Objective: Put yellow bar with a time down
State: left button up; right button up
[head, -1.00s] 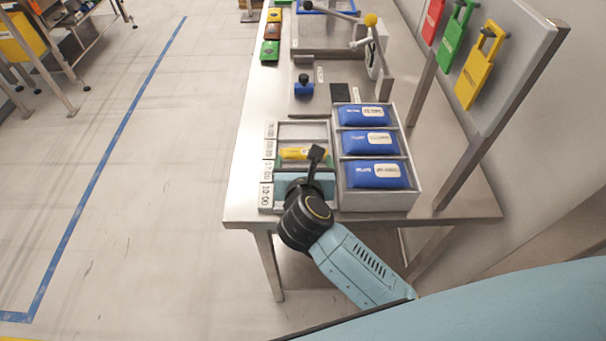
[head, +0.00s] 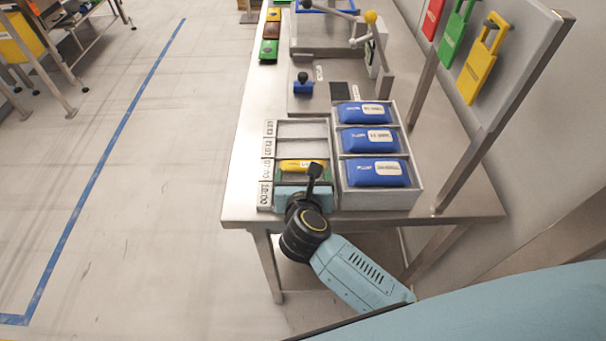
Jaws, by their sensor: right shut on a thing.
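The yellow bar (head: 298,165), with a small pale label at its right end, is at the time rack (head: 302,147) on the metal table. It lies crosswise over the second row from the front, where a green strip shows beneath its left part. My right gripper (head: 314,170), dark and seen from above and behind, is shut on the bar near its right end. Whether the bar touches the rack is unclear. Time labels (head: 266,166) run down the rack's left edge; the front one reads 10:00. My left gripper is out of view.
A grey tray (head: 421,195) with blue packs (head: 366,140) stands right of the rack. A blue-based stamp (head: 303,86) sits behind. Coloured padlock shapes (head: 481,66) hang on a panel at right. The floor left of the table is clear.

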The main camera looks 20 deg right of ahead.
jog(key=o, duration=0.9)
jog(key=shift+c, duration=0.2)
jog(key=shift+r+p, duration=0.4)
jog(key=shift+r, duration=0.1)
jog(key=v, duration=1.2)
